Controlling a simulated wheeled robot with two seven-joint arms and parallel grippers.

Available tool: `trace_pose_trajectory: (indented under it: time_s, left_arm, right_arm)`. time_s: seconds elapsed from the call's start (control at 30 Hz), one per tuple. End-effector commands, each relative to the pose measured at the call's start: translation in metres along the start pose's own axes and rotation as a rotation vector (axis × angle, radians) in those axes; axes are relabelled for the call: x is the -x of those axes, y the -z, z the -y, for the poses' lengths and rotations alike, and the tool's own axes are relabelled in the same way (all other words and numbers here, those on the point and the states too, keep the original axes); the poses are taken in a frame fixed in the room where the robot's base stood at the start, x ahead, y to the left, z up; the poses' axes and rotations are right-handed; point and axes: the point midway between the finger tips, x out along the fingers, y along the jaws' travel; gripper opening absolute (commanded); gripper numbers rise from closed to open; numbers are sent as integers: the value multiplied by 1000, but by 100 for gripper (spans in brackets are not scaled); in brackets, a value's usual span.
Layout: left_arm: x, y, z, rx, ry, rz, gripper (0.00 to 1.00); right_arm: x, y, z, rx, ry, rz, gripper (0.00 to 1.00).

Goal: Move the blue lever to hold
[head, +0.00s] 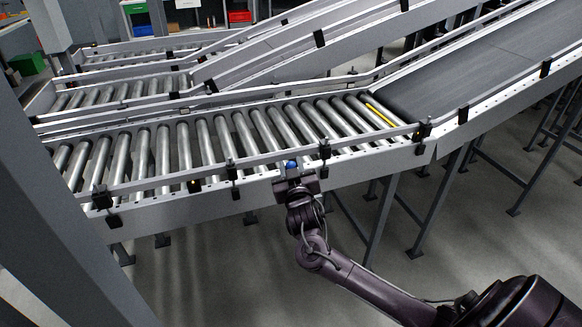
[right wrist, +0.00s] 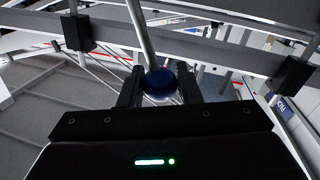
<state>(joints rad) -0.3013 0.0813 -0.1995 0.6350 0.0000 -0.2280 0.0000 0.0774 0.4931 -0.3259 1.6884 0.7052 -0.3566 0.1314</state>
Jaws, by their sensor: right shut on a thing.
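The blue lever shows in the head view as a small blue knob (head: 291,164) at the near rail of the roller conveyor. In the right wrist view its round blue knob (right wrist: 160,84) sits between the two dark fingers, and a pale metal rod rises from behind it toward the top. My right gripper (head: 295,177) is shut on the knob, and its fingers (right wrist: 160,90) show on both sides of it. The far sides of the knob and the lever's base are hidden. The lever's position marks cannot be read. My left gripper is not in view.
The roller conveyor (head: 200,142) runs across the head view, with side rails and black brackets. A dark belt (head: 480,65) slopes up to the right. A grey post (head: 45,200) stands at the left. The grey floor (head: 480,230) is open between conveyor legs.

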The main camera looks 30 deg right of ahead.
Motion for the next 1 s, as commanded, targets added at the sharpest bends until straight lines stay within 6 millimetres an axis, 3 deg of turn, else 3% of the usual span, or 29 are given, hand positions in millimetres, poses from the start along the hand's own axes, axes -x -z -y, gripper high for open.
trace_pose_trajectory:
  time_s: [0.47,1.0]
  left_arm:
    - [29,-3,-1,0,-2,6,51]
    - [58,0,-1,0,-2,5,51]
  right_arm:
    - [-5,5,-27,-285,9,58,8]
    - [-12,-8,-63,-706,28,138,8]
